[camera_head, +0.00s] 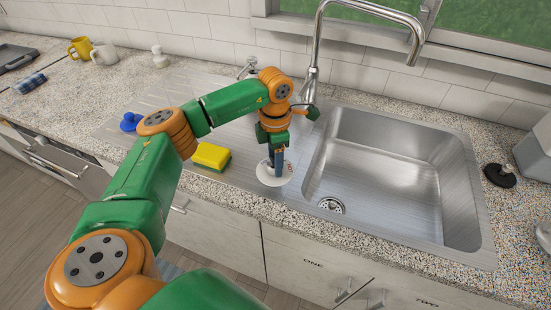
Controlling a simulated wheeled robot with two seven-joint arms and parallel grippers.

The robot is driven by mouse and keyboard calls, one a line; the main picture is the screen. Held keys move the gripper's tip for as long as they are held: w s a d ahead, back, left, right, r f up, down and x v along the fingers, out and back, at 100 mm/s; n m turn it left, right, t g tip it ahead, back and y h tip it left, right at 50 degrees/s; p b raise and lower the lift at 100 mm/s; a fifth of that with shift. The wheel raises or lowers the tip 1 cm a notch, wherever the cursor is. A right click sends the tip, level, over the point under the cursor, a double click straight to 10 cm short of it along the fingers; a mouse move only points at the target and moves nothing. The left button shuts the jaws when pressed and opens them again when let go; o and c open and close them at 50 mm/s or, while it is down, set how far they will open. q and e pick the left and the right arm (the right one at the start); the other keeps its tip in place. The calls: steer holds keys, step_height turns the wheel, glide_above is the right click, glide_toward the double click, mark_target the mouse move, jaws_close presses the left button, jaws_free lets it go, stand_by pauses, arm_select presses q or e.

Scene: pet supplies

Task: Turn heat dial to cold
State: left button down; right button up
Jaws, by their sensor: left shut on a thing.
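The heat dial, a round white disc (265,177) with small marks, lies flat on the metal drainboard left of the sink basin. My left gripper (278,166) points straight down onto it. Its fingers are shut on the dial's knob at the disc's middle. The fingers hide the knob and part of the face, so I cannot read the dial's setting. My right gripper is not in view.
The sink basin (385,165) and chrome faucet (313,65) stand right of the gripper. A yellow sponge (211,156) and a blue object (130,121) lie to the left. A black stopper (499,176) lies right of the basin. Mugs (104,54) stand far left.

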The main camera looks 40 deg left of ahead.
arm_select(q)
steer(key=shift+n, duration=0.9)
steer(key=shift+c, duration=1.1)
jaws_free()
step_height(320, 180, up, 7)
steer(key=shift+r+b, duration=0.1)
steer(key=shift+b, duration=0.65)
